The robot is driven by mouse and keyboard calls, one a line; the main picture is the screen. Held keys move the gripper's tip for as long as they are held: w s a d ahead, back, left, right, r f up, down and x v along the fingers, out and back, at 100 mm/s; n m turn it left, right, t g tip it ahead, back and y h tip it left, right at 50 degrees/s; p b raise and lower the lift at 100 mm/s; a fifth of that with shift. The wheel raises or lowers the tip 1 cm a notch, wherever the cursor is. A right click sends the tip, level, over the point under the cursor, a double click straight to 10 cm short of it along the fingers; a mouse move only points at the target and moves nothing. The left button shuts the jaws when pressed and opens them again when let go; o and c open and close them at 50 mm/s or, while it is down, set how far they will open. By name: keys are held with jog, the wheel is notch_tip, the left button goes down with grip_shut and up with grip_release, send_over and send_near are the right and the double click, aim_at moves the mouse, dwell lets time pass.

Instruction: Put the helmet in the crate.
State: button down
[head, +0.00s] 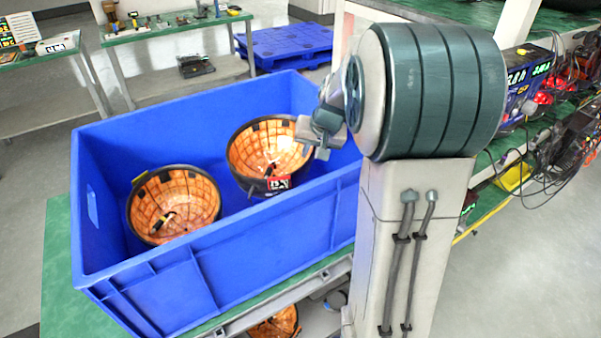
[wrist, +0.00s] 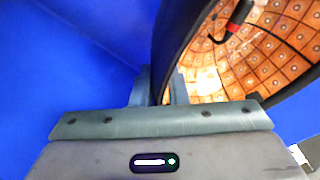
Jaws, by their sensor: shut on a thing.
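Two bowl-shaped helmets with black rims and orange tiled insides are in the blue crate (head: 250,240). The left helmet (head: 175,205) lies open side up in the crate's left part. The right helmet (head: 265,150) is inside the crate walls, tilted, with my gripper (head: 312,135) at its right rim. In the wrist view, my gripper (wrist: 158,95) is shut on the black rim of this helmet (wrist: 255,60), one finger on each side. I cannot tell whether the held helmet touches the crate floor.
The crate stands on a green-topped table (head: 57,265). Another orange-lined helmet (head: 275,323) is on a lower level below the crate. A shelf with electronics and cables (head: 560,130) is at the right. A blue pallet (head: 290,45) and benches stand behind.

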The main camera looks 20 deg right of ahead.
jog(key=shift+f, duration=2.75)
jog(key=shift+f+b, duration=0.2)
jog(key=shift+b, duration=0.15)
jog(key=c, duration=1.4)
grip_release()
jog(key=shift+r, duration=0.1)
jog(key=shift+s+r, duration=0.1)
jog(key=shift+r, duration=0.4)
jog(key=v, duration=1.1)
jog(key=shift+s+p, duration=0.2)
jog(key=shift+p, duration=0.2)
